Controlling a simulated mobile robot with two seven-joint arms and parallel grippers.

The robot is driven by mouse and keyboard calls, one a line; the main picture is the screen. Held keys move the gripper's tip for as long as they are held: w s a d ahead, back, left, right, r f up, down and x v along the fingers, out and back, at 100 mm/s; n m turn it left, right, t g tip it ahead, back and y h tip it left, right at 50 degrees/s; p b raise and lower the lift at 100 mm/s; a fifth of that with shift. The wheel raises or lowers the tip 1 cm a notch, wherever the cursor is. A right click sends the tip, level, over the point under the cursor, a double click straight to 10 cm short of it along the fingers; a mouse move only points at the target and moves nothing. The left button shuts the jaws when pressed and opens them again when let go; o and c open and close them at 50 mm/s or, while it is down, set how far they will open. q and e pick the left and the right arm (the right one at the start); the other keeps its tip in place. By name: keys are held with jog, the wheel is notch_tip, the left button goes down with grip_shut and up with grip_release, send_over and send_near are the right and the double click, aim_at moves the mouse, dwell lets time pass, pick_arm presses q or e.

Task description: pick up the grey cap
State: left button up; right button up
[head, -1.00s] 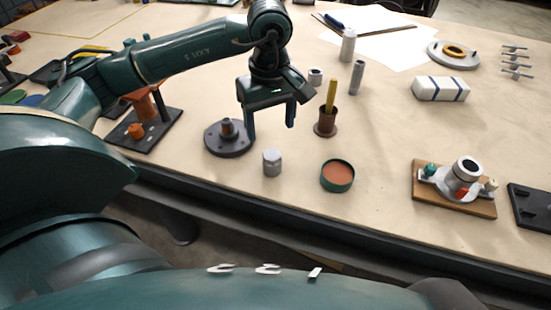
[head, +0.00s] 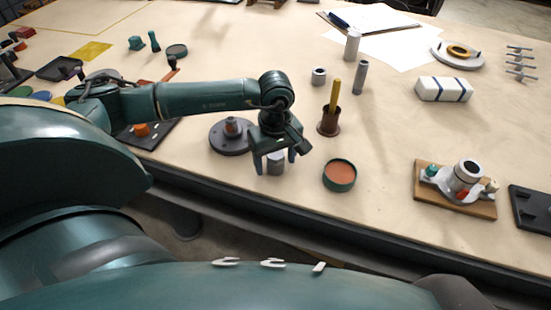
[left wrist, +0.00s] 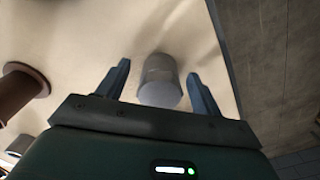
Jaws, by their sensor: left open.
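The grey cap (head: 276,166) is a small grey cylinder standing near the table's front edge in the head view. It is partly hidden by my left gripper (head: 275,163), which hangs just above it and points down. In the left wrist view the grey cap (left wrist: 159,82) shows between the two open fingers of my left gripper (left wrist: 158,80), with clear space to either finger. It is nearer the right finger at its lower end. My right gripper is not in view.
A dark round flange (head: 229,149) stands just left of the cap. A green-rimmed round dish (head: 341,186) stands to its right, and a brown cup (head: 329,130) with a yellow stick stands behind. The table's front edge (head: 300,214) is close.

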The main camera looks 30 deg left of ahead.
pick_arm(q)
jog(key=c, duration=1.3)
jog(key=shift+o, duration=0.2)
jog(key=shift+r, duration=0.15)
